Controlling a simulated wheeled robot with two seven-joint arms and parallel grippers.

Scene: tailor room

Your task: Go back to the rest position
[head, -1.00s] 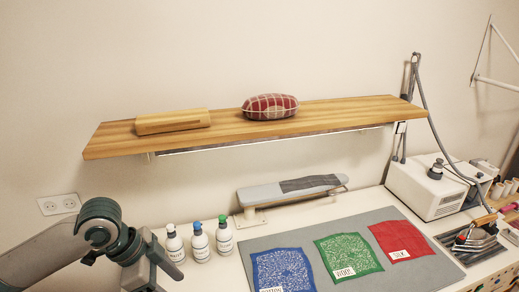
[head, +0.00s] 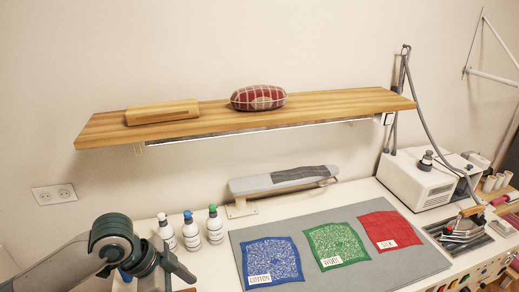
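My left arm comes in from the lower left of the head view, over the left end of the table. Its wrist and gripper (head: 176,267) are at the bottom edge, in front of the bottles and apart from them. The fingers are not clear enough to show whether they are open or shut, and I see nothing clearly held. My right arm and gripper are not in view.
Three white bottles (head: 191,236) stand on the table left of a grey mat (head: 395,268) with blue, green and red cloths. Behind are a small ironing board (head: 260,184) and a wooden shelf (head: 330,107). A white steam unit (head: 418,181) and irons (head: 462,230) are at right.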

